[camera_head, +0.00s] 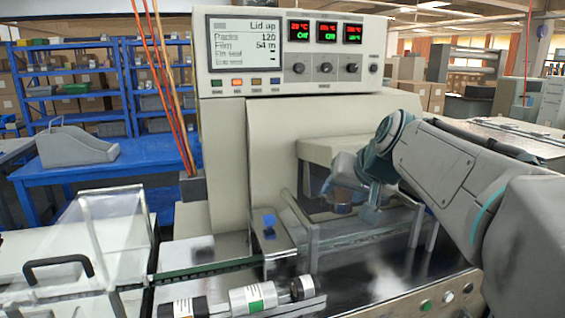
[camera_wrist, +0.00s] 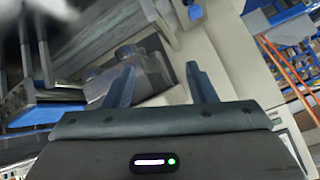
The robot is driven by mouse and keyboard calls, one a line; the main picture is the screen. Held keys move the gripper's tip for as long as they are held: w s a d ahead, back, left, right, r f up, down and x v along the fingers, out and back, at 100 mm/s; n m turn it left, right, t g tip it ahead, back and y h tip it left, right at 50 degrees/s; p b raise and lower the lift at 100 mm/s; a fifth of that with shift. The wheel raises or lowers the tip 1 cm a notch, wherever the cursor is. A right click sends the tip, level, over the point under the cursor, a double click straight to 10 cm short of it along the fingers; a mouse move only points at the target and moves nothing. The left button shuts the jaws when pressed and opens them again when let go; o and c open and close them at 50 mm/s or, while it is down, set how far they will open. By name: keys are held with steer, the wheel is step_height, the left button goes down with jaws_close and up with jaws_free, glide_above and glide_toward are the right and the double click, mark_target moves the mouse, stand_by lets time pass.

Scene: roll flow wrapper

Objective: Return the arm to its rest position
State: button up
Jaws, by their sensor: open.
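My arm (camera_head: 435,160) reaches in from the right of the head view toward the wrapping machine (camera_head: 270,150). My gripper (camera_head: 350,198) is at the opening in the machine's front, below the cream housing. In the wrist view my gripper (camera_wrist: 161,82) shows two blue-grey fingers standing well apart. Nothing is held between them. Behind the fingers, the wrist view shows dark rounded parts (camera_wrist: 128,58) of the machine. Whether the fingers touch any machine part cannot be told.
The machine's display (camera_head: 244,44) reads "Lid up". A clear raised cover (camera_head: 115,230) with a black handle (camera_head: 58,268) is at the left. A white roll (camera_head: 253,297) lies at the front. Blue shelves (camera_head: 75,85) and a blue table (camera_head: 100,170) stand behind on the left.

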steer(key=s+d+f+g+h+p, duration=0.1)
steer(key=s+f+g+p, duration=0.1)
steer(key=s+f, duration=0.2)
steer(key=s+f+g+h+p, duration=0.1)
steer(key=s+f, duration=0.4)
steer(key=s, duration=0.5)
steer(key=s+d+f+n+g+p, duration=0.1)
steer(key=s+f+g+p, duration=0.2)
steer(key=s, duration=0.4)
steer(key=shift+s+d+f+h+p, duration=0.3)
steer(key=shift+s+f+h+p, duration=0.1)
steer(key=shift+f, duration=0.45)
steer(key=c, duration=0.3)
